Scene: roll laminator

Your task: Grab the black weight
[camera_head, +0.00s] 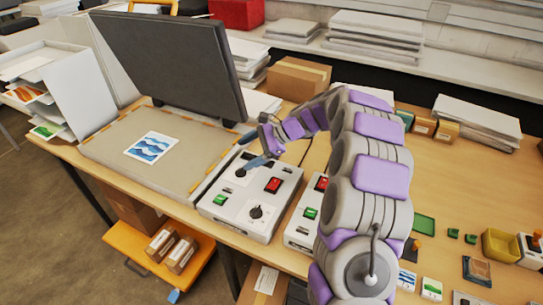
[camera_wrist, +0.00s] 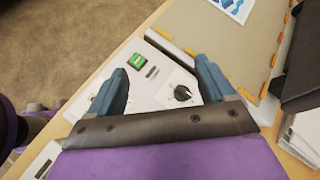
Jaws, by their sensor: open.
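My gripper (camera_head: 252,149) is over the left white control box (camera_head: 232,218) in the head view. In the wrist view my gripper (camera_wrist: 161,70) has its two blue fingers spread wide, with nothing between them but the box face below. A small black block (camera_head: 410,252) with an orange knob sits at the right of the table, partly behind my arm. I cannot tell for sure whether it is the black weight. It is well to the right of my gripper and not in the wrist view.
The laminating press has a raised dark lid (camera_head: 175,60) and a flat bed (camera_head: 110,145) left of my gripper. A second control box (camera_head: 303,228) is partly behind my arm. A yellow bin (camera_head: 500,246) and small cards stand at the right. Cardboard box (camera_head: 297,79) is behind.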

